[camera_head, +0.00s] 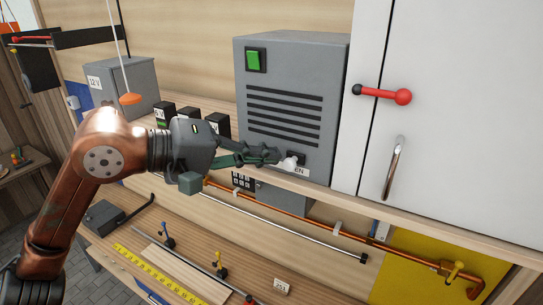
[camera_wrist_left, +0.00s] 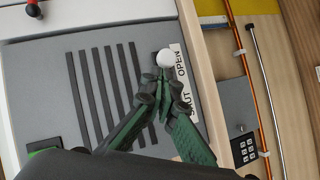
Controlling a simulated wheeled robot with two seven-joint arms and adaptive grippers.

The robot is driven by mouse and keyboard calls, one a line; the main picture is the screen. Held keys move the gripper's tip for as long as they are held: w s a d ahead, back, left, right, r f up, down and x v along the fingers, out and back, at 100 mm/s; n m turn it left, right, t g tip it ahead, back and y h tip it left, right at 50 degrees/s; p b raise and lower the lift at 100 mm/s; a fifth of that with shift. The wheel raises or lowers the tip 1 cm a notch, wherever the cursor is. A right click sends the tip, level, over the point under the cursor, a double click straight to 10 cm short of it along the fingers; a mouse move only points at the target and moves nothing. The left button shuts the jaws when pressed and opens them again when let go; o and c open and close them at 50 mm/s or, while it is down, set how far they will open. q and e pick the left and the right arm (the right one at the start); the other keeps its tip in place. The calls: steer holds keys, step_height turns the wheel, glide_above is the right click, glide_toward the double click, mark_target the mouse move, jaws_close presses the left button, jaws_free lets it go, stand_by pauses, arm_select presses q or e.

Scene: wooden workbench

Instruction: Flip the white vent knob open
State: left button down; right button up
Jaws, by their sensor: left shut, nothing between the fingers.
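The white vent knob (camera_head: 290,163) is at the lower right of the grey vented box (camera_head: 291,75). In the left wrist view, the round white knob (camera_wrist_left: 164,58) is beside the OPEN end of a white label (camera_wrist_left: 186,92) that reads SHUT and OPEN. My left gripper (camera_head: 276,157) reaches in from the left, its fingers together and empty. In the left wrist view, its green fingertips (camera_wrist_left: 163,82) are right at the knob's SHUT-facing side. I cannot tell if they touch it. The fingers hide part of the label and slots. My right gripper is not in view.
A white cabinet door with a red-ended handle (camera_head: 385,94) and a metal pull (camera_head: 392,168) stands right of the box. A copper pipe (camera_head: 340,230) runs below the shelf. Small black boxes (camera_head: 190,117) stand left of the grey box. An orange pendant (camera_head: 130,99) hangs at upper left.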

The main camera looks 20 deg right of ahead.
arm_select(q)
steer(key=w+b+v, duration=0.2)
steer(key=v, duration=1)
steer(key=shift+r, duration=0.3)
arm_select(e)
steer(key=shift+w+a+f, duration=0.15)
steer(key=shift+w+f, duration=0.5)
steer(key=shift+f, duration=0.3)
arm_select(q)
steer(key=shift+a, duration=0.1)
